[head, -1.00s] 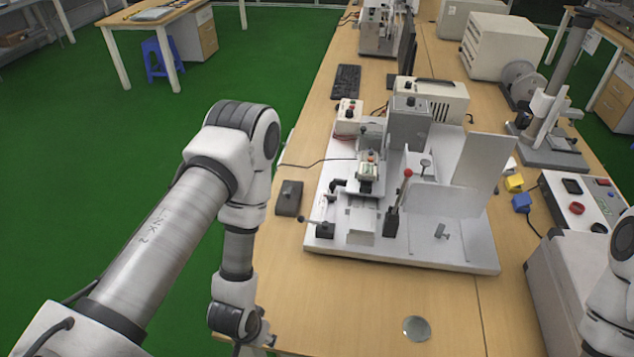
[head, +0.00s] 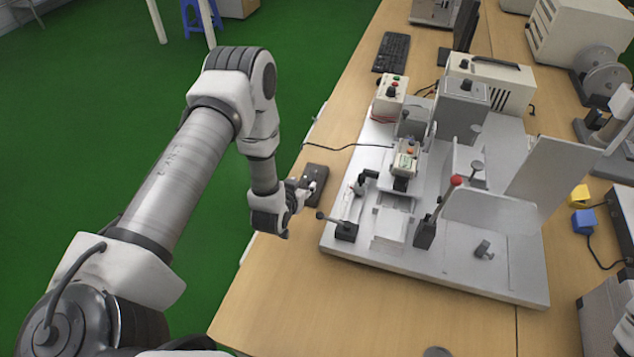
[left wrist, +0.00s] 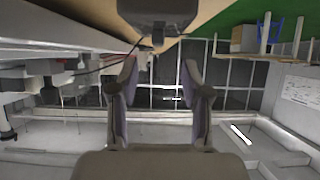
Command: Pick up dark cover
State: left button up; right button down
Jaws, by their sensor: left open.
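The dark cover (head: 318,172) is a small, dark, flat block on the wooden table, left of the grey test fixture. My left gripper (head: 308,188) is at the cover's near side in the head view and partly hides it. Whether they touch, I cannot tell. In the left wrist view, which looks upside down, the left gripper's two fingers (left wrist: 160,70) are apart with nothing between them. The dark cover (left wrist: 158,14) shows there at the top middle, outside the gap between the fingertips. My right gripper is not in view.
The fixture plate (head: 440,272) with levers and clamps stands close to the right of the cover. A thin black cable (head: 345,147) runs behind the cover. A keyboard (head: 398,52) lies farther back. The table front (head: 290,290) is clear.

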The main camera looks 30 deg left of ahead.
aim_at(311, 177)
pick_arm(q)
jog(key=shift+w+f, duration=0.1)
jog(key=shift+w, duration=0.05)
jog(key=shift+w+a+f+p, duration=0.1)
jog(key=shift+w+a+p, duration=0.05)
jog(key=shift+w+p, duration=0.25)
jog(key=p+x, duration=0.1)
jog(key=x, duration=0.4)
jog(key=shift+w+p, duration=0.2)
jog(key=shift+p, duration=0.2)
jog(key=shift+w+f, duration=0.35)
jog(key=shift+w, duration=0.05)
grip_shut()
